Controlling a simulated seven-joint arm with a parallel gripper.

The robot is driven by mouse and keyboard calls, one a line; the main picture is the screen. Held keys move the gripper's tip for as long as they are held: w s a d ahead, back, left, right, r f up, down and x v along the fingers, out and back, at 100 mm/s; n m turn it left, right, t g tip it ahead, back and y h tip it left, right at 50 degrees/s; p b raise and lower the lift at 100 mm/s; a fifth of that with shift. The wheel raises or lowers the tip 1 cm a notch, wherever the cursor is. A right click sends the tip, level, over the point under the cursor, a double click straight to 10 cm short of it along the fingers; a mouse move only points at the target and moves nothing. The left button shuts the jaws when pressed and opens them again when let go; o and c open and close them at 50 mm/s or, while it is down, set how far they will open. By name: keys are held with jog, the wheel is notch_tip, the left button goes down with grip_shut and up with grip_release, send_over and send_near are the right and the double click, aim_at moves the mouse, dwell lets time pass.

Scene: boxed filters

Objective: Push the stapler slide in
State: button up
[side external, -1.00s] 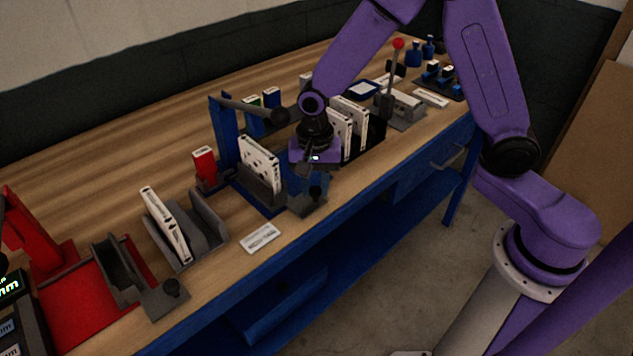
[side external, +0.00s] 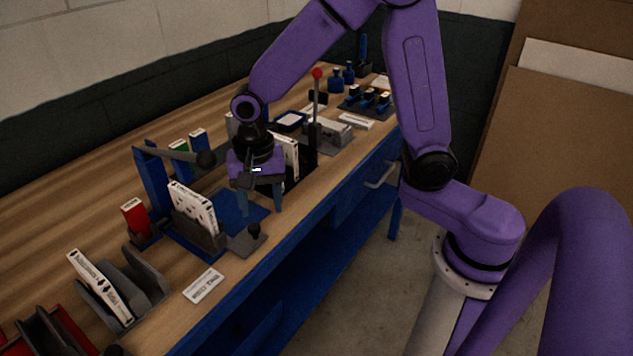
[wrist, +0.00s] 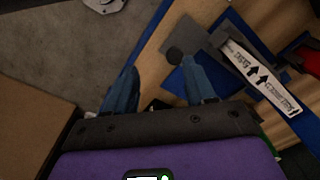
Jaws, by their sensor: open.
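The blue stapler station has a blue post (side external: 151,178) with a lever ending in a black ball (side external: 205,158). A white box (side external: 193,207) stands in its grey slide holder, whose flat plate (side external: 246,243) carries a black knob (side external: 254,230) at the front end. The slide sits at the front, out from under the lever. My gripper (side external: 262,203) is open and empty, fingers pointing down, just behind and right of the knob. In the wrist view the knob (wrist: 175,56) lies beyond the gap between my fingertips (wrist: 161,88), and the white box (wrist: 258,76) is right of them.
A white card (side external: 203,286) lies at the table's front edge. A red box (side external: 135,216) stands left of the station. Another grey holder with a white box (side external: 100,285) is further left. White boxes (side external: 288,155) stand right behind my gripper, near a red-knobbed lever (side external: 317,74).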

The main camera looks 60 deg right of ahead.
jog(key=s+d+r, duration=0.3)
jog(key=s+r, duration=0.3)
jog(key=s, duration=0.4)
jog(key=shift+s+d+r, duration=0.25)
jog(key=shift+d, duration=0.15)
jog(key=s+d+n, duration=0.2)
jog(key=s+n, duration=0.3)
jog(key=n, duration=0.5)
jog(key=s+d+f+n, duration=0.1)
jog(key=s+d+n, duration=0.1)
jog(key=s+n, duration=0.4)
jog(key=n, duration=0.5)
jog(key=shift+d+f+n, duration=0.3)
